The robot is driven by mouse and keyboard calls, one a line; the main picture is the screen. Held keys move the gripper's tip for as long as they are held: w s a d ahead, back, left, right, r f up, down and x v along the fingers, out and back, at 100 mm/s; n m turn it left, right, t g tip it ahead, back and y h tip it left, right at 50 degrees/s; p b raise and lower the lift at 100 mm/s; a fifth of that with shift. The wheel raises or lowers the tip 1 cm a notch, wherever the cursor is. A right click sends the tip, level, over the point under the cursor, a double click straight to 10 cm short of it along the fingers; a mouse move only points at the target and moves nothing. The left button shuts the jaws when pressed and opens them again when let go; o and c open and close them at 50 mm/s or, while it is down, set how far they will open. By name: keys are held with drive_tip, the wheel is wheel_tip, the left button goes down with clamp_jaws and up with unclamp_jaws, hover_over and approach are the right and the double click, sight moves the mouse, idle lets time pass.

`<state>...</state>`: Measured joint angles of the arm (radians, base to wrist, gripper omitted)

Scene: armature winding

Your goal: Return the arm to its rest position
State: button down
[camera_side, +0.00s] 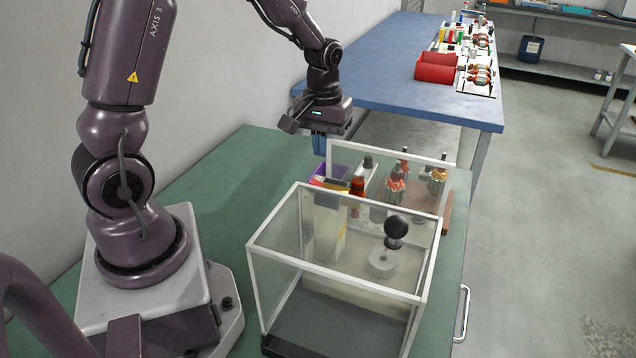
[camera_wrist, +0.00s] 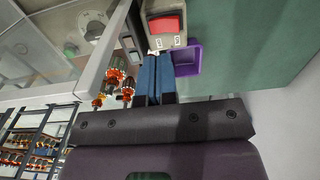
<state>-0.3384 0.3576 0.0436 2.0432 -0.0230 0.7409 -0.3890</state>
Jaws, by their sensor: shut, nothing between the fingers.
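My gripper (camera_side: 319,143) hangs from the raised arm above the far part of the green bench (camera_side: 222,190), behind the clear guard box. Its blue fingers are together with nothing between them. In the side view the purple tray (camera_side: 337,171) is just below and right of the fingers. The fingers appear apart from it, though the exact gap is hard to judge.
A clear guard box with a white frame (camera_side: 340,272) stands at the front of the bench, with a black-knobbed machine (camera_side: 395,232) behind its panels. Several copper-wound armatures (camera_side: 395,186) stand to the right of my gripper. A blue table (camera_side: 392,85) with a red bin (camera_side: 436,68) lies beyond.

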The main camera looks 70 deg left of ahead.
drive_tip(key=w+d+r+m+t, duration=0.1)
drive_tip(key=w+d+r+t, duration=0.2)
drive_tip(key=w+d+r, duration=0.45)
drive_tip(key=s+d+r+m+t, duration=0.1)
drive_tip(key=s+r+m, duration=0.1)
drive_tip(key=s, duration=0.5)
drive_tip(key=s+d+r+m, duration=0.2)
drive_tip(key=s+r+m, duration=0.1)
drive_tip(key=s, duration=0.4)
drive_tip(key=s+d+r+m+t, duration=0.1)
drive_tip(key=s+d+r+m, duration=0.1)
drive_tip(key=s, duration=0.4)
drive_tip(key=shift+s+d+r+m+t, duration=0.3)
drive_tip(key=shift+s+r+m, duration=0.15)
drive_tip(key=shift+r, duration=0.4)
drive_tip(key=c, duration=1.8)
unclamp_jaws()
